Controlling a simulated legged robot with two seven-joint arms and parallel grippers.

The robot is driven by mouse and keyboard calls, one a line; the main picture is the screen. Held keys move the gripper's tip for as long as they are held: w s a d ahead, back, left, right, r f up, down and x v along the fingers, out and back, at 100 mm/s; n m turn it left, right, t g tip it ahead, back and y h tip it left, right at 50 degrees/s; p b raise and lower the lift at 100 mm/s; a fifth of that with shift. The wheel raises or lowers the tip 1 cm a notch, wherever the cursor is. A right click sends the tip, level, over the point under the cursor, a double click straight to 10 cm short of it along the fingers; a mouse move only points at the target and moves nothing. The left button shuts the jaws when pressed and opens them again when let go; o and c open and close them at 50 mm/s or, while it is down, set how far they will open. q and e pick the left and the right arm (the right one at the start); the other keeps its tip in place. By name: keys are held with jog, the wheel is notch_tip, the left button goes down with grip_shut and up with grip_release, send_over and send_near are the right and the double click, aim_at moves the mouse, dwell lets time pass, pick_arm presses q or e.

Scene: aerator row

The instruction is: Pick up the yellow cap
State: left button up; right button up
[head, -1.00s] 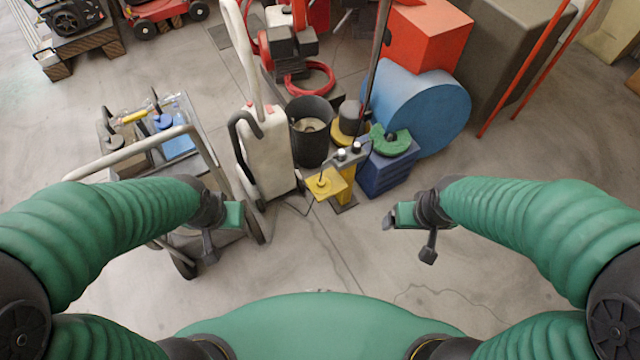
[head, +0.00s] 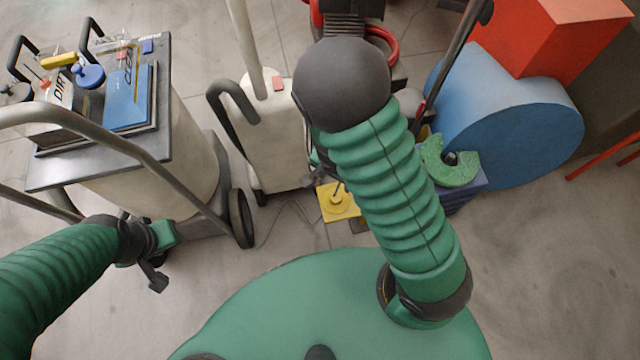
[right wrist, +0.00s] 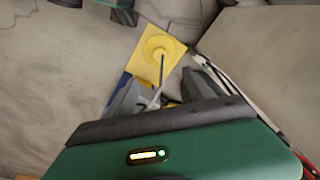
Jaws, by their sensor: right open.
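The yellow round piece that I take for the cap (head: 337,203) sits on a yellow square plate (head: 327,216), with a thin dark stem rising from it. The right wrist view shows the round piece (right wrist: 157,46) and plate (right wrist: 146,67) just beyond my right gripper (right wrist: 165,93). That gripper's dark fingers are apart, with no held object visible between them. In the head view, my right forearm mostly hides this gripper (head: 319,163), above the plate. My left gripper (head: 158,262) hangs by the cart at lower left; its jaw gap is unclear.
A wheeled cart (head: 178,128) with a metal handle stands left. A pale upright machine (head: 268,140) stands just behind the yellow plate. A green C-shaped piece (head: 447,170), a blue drum (head: 520,115) and a red box (head: 560,30) are right. Floor at lower right is clear.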

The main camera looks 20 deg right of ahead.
jog(key=f+b, duration=0.2)
jog(key=f, duration=0.2)
jog(key=f+b, duration=0.2)
jog(key=f, duration=0.2)
jog(key=w+d+f+b, duration=0.1)
jog(key=f+b, duration=0.2)
jog(key=f, duration=0.1)
notch_tip(320, 180, down, 5)
jog(key=b, duration=0.4)
jog(key=shift+d+r, duration=0.15)
jog(key=shift+r, duration=0.05)
jog(key=shift+c, duration=0.5)
pick_arm(q)
notch_tip(320, 180, down, 12)
jog(key=a, duration=0.1)
jog(key=shift+s+a, duration=0.25)
pick_arm(e)
grip_shut()
pick_arm(q)
jog(key=shift+r, duration=0.1)
